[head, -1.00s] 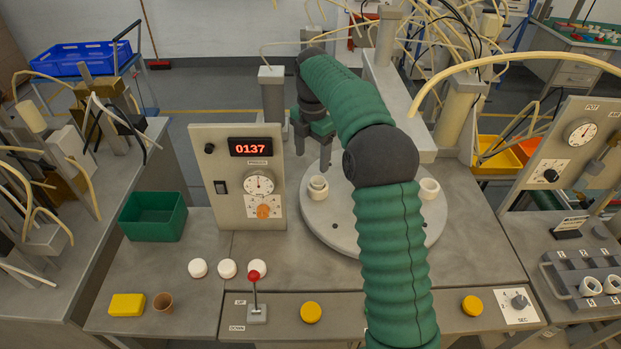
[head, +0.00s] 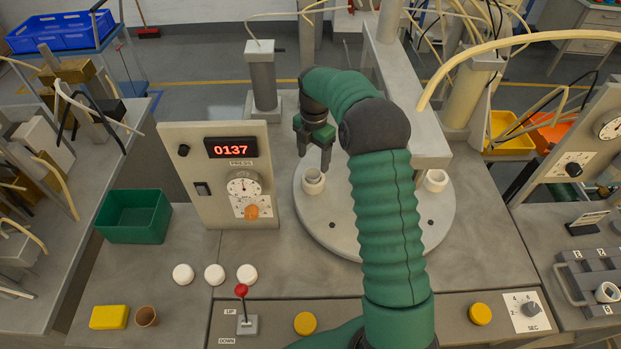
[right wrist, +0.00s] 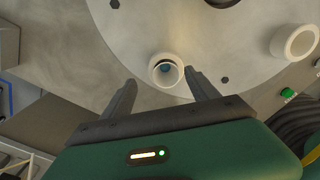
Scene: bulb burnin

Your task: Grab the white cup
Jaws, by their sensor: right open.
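A white cup (head: 313,184) stands upright near the left edge of the round grey plate (head: 335,235). In the right wrist view the same cup (right wrist: 166,84) sits between the fingertips, with a dark bluish inside. My right gripper (head: 314,164) is open, pointing down just above and around the cup. In the right wrist view its fingers (right wrist: 161,80) are apart on either side of the cup, with a gap to each. A second white cup (head: 436,181) stands at the plate's right, and also shows at the right wrist view's right (right wrist: 295,42). My left gripper is out of view.
A panel reading 0137 (head: 222,175) stands left of the plate. A tall grey column and frame (head: 395,85) rise behind it. White round caps (head: 214,275), a red-knobbed lever (head: 243,305) and a green bin (head: 135,215) are at the front left. The bench before the panel is partly clear.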

